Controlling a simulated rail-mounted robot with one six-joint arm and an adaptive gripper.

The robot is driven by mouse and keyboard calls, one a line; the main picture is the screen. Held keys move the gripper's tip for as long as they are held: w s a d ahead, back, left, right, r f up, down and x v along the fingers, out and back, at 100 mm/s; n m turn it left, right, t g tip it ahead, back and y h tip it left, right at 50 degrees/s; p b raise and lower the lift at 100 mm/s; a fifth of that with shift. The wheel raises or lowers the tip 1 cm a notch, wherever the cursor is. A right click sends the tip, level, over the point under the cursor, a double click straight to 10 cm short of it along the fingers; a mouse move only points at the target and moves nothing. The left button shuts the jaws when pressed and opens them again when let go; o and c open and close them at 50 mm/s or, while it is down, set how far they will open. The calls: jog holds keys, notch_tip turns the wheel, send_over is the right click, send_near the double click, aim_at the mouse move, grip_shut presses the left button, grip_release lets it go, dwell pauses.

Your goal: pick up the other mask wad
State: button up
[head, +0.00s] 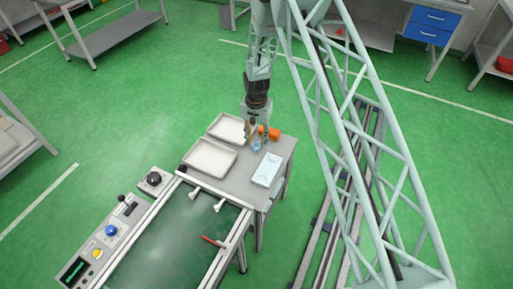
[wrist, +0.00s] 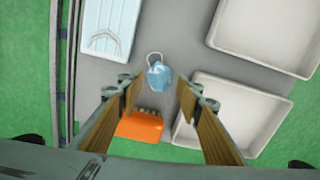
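One crumpled light-blue mask wad (wrist: 158,77) with a pale loop lies on the grey table. In the head view the wad (head: 256,146) is small and close below my gripper (head: 257,134). In the wrist view my gripper (wrist: 160,97) has its two wooden-faced fingers spread wide, with nothing between them. The wad shows just beyond the fingertips, roughly centred between them. It looks apart from both fingers. I see no second wad in either view.
An orange object (wrist: 140,126) with a dark bristly edge lies close to the wad, near the left finger. A pale box with flat masks (wrist: 96,52) stands at upper left. Two shallow whitish trays (head: 209,158) (head: 228,128) stand beside the wad. A green conveyor (head: 175,240) adjoins the table.

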aim_at(256, 144)
jog(key=shift+f, duration=1.7)
jog(key=shift+c, duration=0.2)
jog(key=c, duration=0.3)
jog(key=shift+r, duration=0.15)
jog(key=shift+c, duration=0.2)
jog(key=shift+r, duration=1.65)
jog(key=s, duration=0.5)
jog(key=s+d+r, duration=0.1)
jog(key=s, duration=0.4)
jog(key=s+p, duration=0.1)
jog(key=s, duration=0.5)
jog(key=shift+d+r, duration=0.2)
jog(key=shift+d, duration=0.1)
jog(key=shift+w, duration=0.1)
